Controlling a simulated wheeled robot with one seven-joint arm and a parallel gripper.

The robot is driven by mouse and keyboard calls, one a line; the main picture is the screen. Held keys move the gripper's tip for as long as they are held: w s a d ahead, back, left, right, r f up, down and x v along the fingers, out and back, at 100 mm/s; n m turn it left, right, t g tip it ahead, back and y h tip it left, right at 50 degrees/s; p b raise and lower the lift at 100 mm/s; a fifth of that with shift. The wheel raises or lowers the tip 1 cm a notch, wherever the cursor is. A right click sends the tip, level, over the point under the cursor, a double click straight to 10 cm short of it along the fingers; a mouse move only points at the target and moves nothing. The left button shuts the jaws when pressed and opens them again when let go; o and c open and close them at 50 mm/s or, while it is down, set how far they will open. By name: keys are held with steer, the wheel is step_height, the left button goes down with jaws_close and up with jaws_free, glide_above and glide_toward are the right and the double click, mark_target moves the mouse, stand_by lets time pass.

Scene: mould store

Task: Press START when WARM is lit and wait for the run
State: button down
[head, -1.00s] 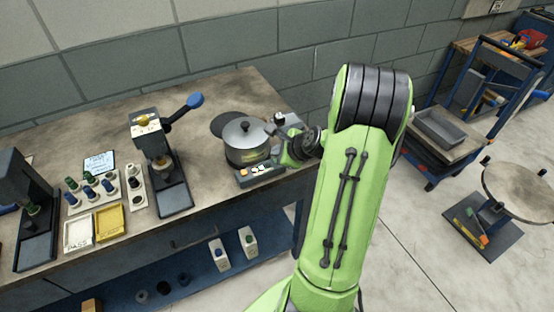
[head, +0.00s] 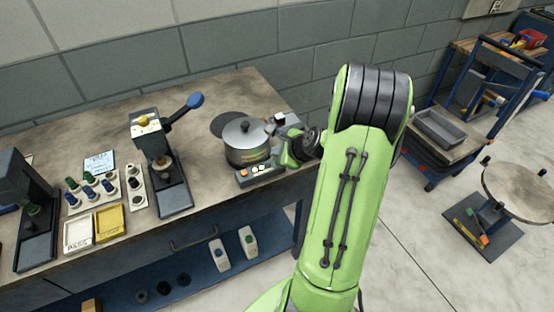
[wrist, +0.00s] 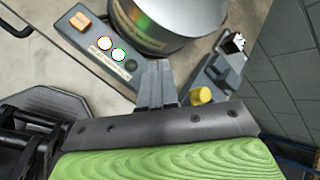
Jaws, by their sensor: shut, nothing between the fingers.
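A small grey control panel (head: 262,173) sits at the front of the bench, before a lidded metal pot (head: 246,142). In the wrist view the panel (wrist: 88,52) carries an orange square button (wrist: 80,21) and two round lamps with bright white centres, one orange-rimmed (wrist: 104,43) and one green-rimmed (wrist: 119,54). Its lettering is too small to read, so I cannot tell which is WARM. My gripper (wrist: 157,66) is shut and empty, its fingertips beside the panel's end and the pot. I cannot tell whether they touch. The head view largely hides the fingertips.
A dark device with a yellow knob (wrist: 201,96) lies right of my fingers. Left on the bench are a lever press (head: 160,165), a rack of coloured plugs (head: 92,188) and two shallow trays (head: 109,222). A cart (head: 440,135) stands to the right.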

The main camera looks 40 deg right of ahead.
steer(key=shift+f+b, duration=0.3)
steer(key=shift+f, duration=0.15)
steer(key=shift+f+b, duration=0.35)
steer(key=shift+f, duration=0.15)
stand_by(0.6)
steer(key=shift+r, duration=0.15)
steer(key=shift+r+p, duration=0.8)
steer(key=shift+p, duration=0.05)
step_height(320, 180, up, 5)
steer(key=p, duration=0.4)
